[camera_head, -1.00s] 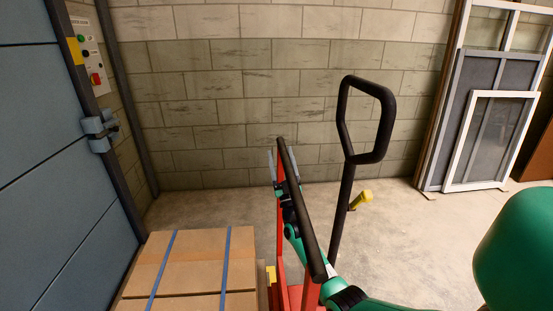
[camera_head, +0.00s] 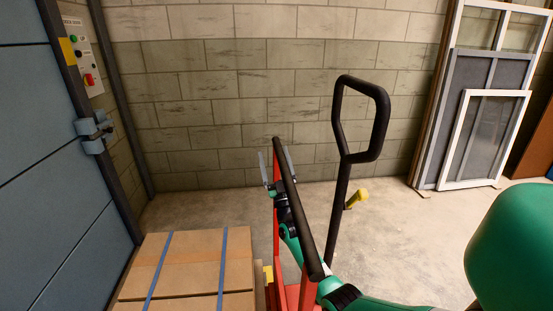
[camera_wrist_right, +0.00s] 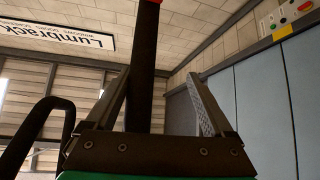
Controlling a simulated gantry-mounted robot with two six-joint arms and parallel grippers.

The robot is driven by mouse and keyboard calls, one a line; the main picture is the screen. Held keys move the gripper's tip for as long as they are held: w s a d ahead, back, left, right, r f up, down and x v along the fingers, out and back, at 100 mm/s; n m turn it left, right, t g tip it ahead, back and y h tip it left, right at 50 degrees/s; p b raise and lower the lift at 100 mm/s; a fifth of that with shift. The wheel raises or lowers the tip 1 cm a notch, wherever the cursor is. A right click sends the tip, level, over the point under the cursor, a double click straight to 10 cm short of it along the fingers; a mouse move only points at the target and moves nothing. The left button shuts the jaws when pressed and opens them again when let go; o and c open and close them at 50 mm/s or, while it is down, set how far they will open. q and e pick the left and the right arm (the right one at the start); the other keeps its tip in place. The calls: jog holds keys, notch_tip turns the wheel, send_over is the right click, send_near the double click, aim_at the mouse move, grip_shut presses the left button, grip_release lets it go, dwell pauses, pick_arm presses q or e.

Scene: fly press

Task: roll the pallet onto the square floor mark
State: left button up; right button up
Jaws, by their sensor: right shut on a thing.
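Brown cardboard boxes (camera_head: 190,265) with blue straps form the load at the lower left of the head view; the pallet under them is mostly hidden. Beside them stands a red-framed truck (camera_head: 292,295) with a black bar (camera_head: 300,215). My right gripper (camera_head: 275,168) is shut on this bar near its far end. In the right wrist view the bar (camera_wrist_right: 142,75) runs between the two fingers (camera_wrist_right: 155,105). A black loop handle (camera_head: 338,110) rises upright to the right of the bar. The square floor mark is not visible. My left gripper is out of view.
A blue door (camera_head: 60,170) with a control panel (camera_head: 86,60) stands close to the boxes on the left. A block wall (camera_head: 230,100) closes the back. Window frames (camera_head: 485,140) lean at the right. Bare concrete floor (camera_head: 395,220) lies between.

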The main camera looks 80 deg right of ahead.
jog(key=shift+w+a, duration=0.15)
jog(key=p+v, duration=0.2)
jog(key=v, duration=0.9)
jog(key=shift+f, duration=0.2)
jog(key=shift+a, duration=0.1)
jog(key=x, duration=0.3)
jog(key=s+x, duration=0.1)
jog(key=x, duration=0.3)
jog(key=s+x, duration=0.1)
jog(key=x, duration=0.3)
jog(key=shift+d+r, duration=0.3)
jog(key=shift+d, duration=0.25)
